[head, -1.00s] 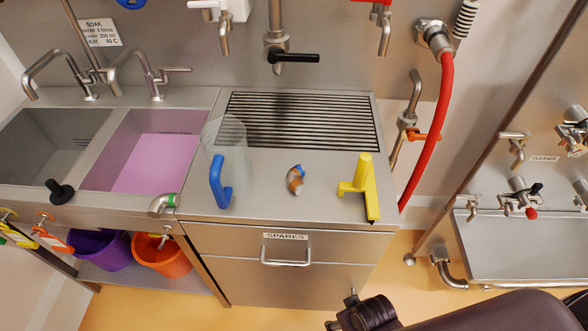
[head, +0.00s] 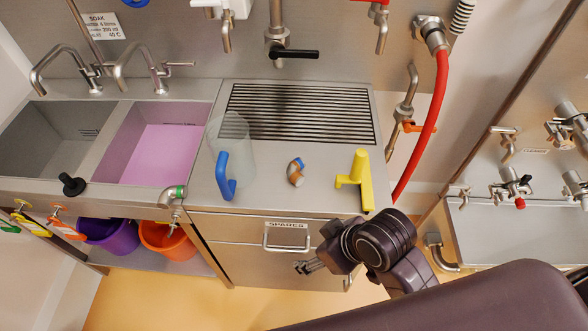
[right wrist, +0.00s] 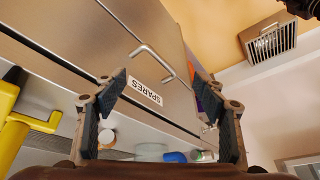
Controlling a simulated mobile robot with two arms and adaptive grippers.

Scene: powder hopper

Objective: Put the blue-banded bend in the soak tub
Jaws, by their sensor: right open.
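The blue-banded bend (head: 295,172) is a small brownish elbow with a blue band, lying on the steel counter between the clear jug and the yellow tool. A small round piece that looks like it shows in the right wrist view (right wrist: 107,138), partly behind a finger. The soak tub (head: 112,160) is the right-hand sink basin, holding pink liquid. My right gripper (head: 305,268) is open and empty in front of the SPARES drawer, below the counter top. Its spread fingers also show in the right wrist view (right wrist: 158,95). My left gripper is not in view.
A clear jug (head: 233,145) with a blue handle stands between the bend and the tub. A yellow tool (head: 362,180) is right of the bend. A green-banded spout (head: 172,197) juts from the counter front. The SPARES drawer handle (head: 287,246) sticks out near my right gripper.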

